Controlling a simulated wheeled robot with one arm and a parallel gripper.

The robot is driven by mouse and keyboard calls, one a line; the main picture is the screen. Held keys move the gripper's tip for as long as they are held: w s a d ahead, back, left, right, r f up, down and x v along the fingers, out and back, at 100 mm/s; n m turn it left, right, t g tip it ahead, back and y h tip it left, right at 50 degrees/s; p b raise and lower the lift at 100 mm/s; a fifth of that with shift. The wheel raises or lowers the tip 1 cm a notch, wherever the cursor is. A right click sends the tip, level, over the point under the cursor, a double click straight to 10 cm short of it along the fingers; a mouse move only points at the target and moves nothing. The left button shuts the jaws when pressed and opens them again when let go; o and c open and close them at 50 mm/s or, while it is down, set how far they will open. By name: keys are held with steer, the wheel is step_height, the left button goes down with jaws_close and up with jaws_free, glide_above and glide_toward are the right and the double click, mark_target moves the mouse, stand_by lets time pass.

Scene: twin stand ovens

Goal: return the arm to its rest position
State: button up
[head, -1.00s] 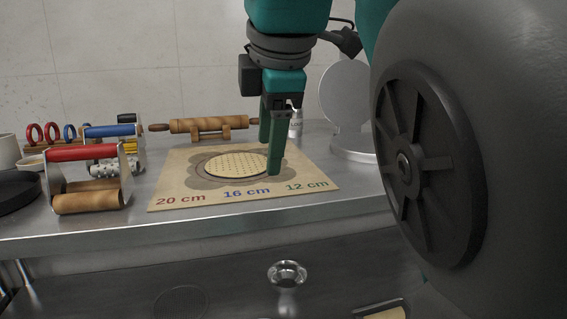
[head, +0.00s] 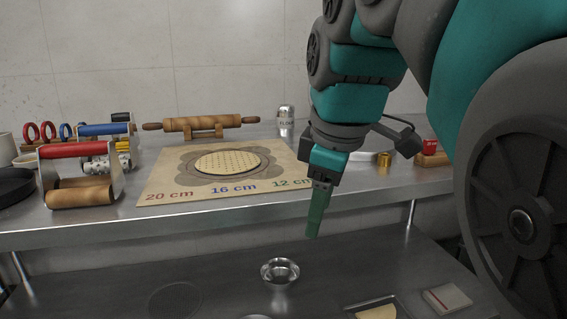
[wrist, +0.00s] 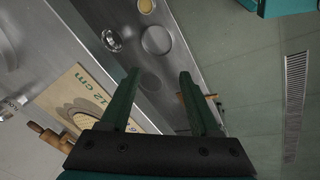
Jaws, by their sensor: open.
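My gripper (head: 315,215) hangs in the air in front of the upper steel counter's front edge, to the right of the printed mat, in the head view. In the wrist view its two green fingers (wrist: 155,95) are spread apart with nothing between them. In the head view one finger largely hides the other. My arm is bent, coming in from the upper right. A round dough disc with dotted holes (head: 228,161) lies on the size mat (head: 160,190), apart from my gripper.
Red-handled (head: 78,151) and blue-handled rollers (head: 107,130) stand at left. A rolling pin (head: 200,124) rests on its stand behind the mat, with a shaker (head: 286,121) beside it. A metal bowl (head: 280,271) stands on the lower shelf, near a tray (head: 377,309) and a box (head: 447,298).

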steer(key=s+d+f+m+g, duration=0.1)
steer(key=s+d+f+m, duration=0.2)
steer(key=s+f, duration=0.3)
steer(key=s+d+f+m+g, duration=0.2)
steer(key=s+f+m, duration=0.4)
steer(key=f, duration=0.7)
steer(key=s+d+f+m+g+h, duration=0.1)
steer(key=s+d+f+m+g, duration=0.1)
steer(key=s+d+f+m, duration=0.2)
steer(key=s+f, duration=0.3)
steer(key=f, duration=0.3)
steer(key=shift+s+d+m, duration=0.25)
steer(key=shift+d+m, duration=0.05)
